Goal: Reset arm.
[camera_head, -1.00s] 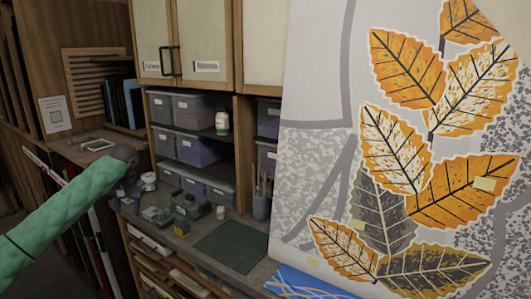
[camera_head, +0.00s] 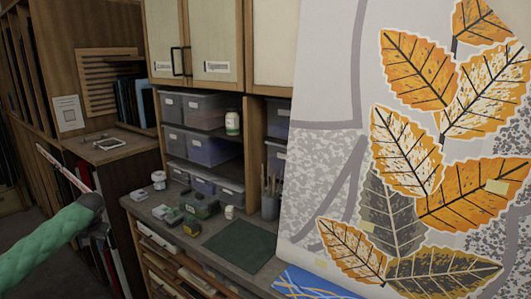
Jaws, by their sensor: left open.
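My left arm, in a green quilted sleeve, comes in from the lower left of the head view. My right gripper is not in view.
Small paint jars and boxes (camera_head: 203,207), a dark green mat (camera_head: 240,247) and a brush pot (camera_head: 270,206) are on the bench. Storage bins (camera_head: 205,150) stand behind. A large leaf-patterned panel (camera_head: 325,170) fills the right side. Open floor (camera_head: 30,225) lies at left.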

